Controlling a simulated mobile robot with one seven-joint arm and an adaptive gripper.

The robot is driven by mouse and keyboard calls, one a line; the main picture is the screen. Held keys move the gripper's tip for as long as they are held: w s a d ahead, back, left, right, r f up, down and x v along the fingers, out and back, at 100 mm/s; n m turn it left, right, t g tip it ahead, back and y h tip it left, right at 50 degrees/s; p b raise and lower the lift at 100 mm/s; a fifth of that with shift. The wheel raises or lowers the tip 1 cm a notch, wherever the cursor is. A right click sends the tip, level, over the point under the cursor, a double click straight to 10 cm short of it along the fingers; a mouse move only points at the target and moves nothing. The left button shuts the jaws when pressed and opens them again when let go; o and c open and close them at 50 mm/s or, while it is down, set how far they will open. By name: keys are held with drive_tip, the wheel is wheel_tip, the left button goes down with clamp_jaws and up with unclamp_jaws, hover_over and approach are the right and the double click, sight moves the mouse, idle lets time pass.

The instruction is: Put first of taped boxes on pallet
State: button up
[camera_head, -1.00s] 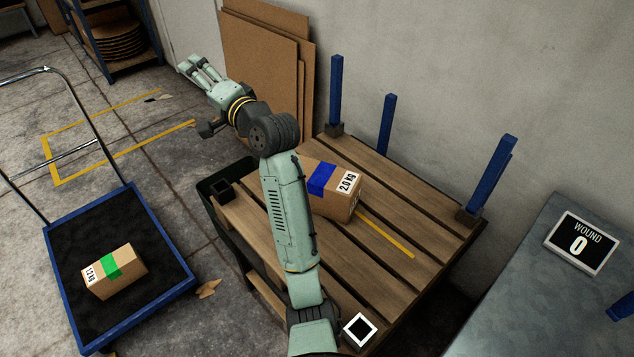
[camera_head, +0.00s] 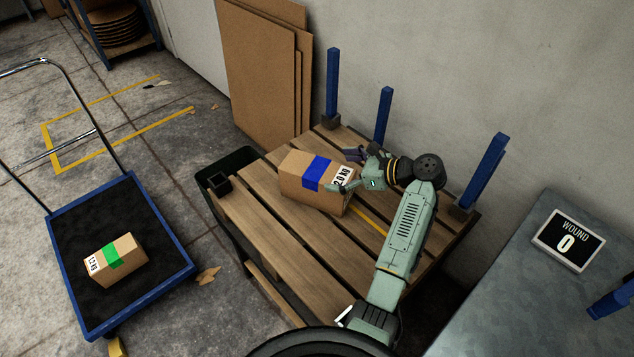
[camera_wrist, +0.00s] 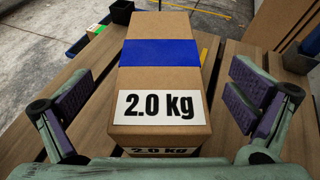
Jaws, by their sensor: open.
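A cardboard box with blue tape and a "2.0 kg" label (camera_head: 300,182) sits on the wooden slatted pallet (camera_head: 250,222). A second box with green tape and a "1.2 kg" label (camera_head: 127,249) lies on the black bed of the trolley at left. My gripper (camera_head: 350,172) is open at the labelled right end of the blue-taped box. In the wrist view the blue-taped box (camera_wrist: 157,82) stands between my two spread fingers, with a visible gap on each side. The far end of this box shows no finger on it.
Blue posts (camera_head: 383,115) rise from the pallet's back and right edges. Cardboard sheets (camera_head: 262,75) lean on the wall behind. The pallet's front left boards are clear.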

sight(321, 170)
drive_tip(key=b+x, duration=0.1)
drive_tip(key=x, duration=0.1)
drive_tip(key=b+x, duration=0.1)
drive_tip(key=x, duration=0.1)
drive_tip(key=shift+a+f, duration=0.25)
drive_tip(key=shift+f, duration=0.1)
drive_tip(key=shift+w+a, duration=0.25)
drive_tip(key=shift+a, duration=0.15)
drive_tip(key=shift+r, duration=0.15)
drive_tip(key=c, duration=2)
drive_tip(key=shift+r, duration=0.15)
drive_tip(key=shift+c, duration=0.2)
